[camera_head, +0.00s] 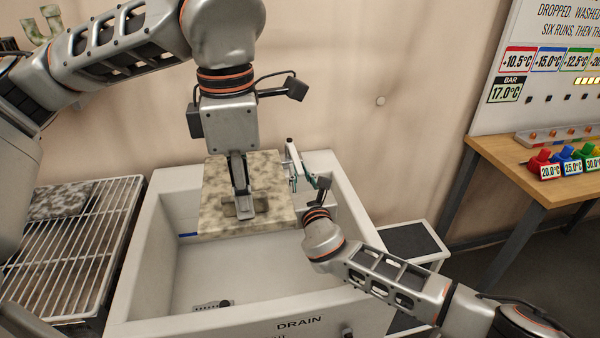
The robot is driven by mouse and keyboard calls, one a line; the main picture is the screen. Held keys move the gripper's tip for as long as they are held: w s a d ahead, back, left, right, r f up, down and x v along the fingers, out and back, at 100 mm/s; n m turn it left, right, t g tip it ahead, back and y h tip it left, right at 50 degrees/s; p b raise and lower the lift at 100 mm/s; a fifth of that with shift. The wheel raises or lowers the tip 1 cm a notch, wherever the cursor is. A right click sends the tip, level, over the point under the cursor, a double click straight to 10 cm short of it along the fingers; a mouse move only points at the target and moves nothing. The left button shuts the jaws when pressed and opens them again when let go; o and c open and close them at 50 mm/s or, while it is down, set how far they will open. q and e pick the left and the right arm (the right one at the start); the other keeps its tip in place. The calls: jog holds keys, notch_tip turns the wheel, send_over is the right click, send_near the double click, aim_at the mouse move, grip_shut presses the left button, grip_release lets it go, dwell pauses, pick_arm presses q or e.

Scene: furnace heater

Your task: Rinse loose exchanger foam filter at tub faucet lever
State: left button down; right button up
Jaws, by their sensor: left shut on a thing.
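The foam filter (270,185), a mottled beige and grey slab, hangs over the back part of the white tub (150,265). My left gripper (243,207) is shut on it from above, at a slot near its front edge. The faucet lever (291,153) seems to be the pale upright piece just right of the filter, at the tub's back. My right gripper (298,174) reaches up beside it from the lower right. Its fingers are small and partly hidden by its wrist, so I cannot tell whether they touch the lever. No water is clearly visible.
A wire rack (70,255) with a grey mottled pad (60,201) stands left of the tub. A drain (212,305) shows in the tub floor, which is otherwise clear. A wooden table (510,165) with coloured weight-like blocks (572,168) stands at the right.

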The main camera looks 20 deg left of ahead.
grip_shut()
jog(key=w+d+n+g+y, duration=0.1)
jog(key=y, duration=0.1)
jog(key=w+d+n+g+y, duration=0.2)
jog(key=shift+d+r, duration=0.25)
jog(key=shift+r, duration=0.15)
jog(key=shift+f, duration=0.1)
jog(key=o, duration=0.7)
grip_release()
jog(key=shift+f, duration=0.15)
jog(key=shift+d+f, duration=0.1)
jog(key=shift+d, duration=0.1)
jog(key=v, duration=1.1)
jog(key=shift+s+d, duration=0.25)
jog(key=shift+s, duration=0.05)
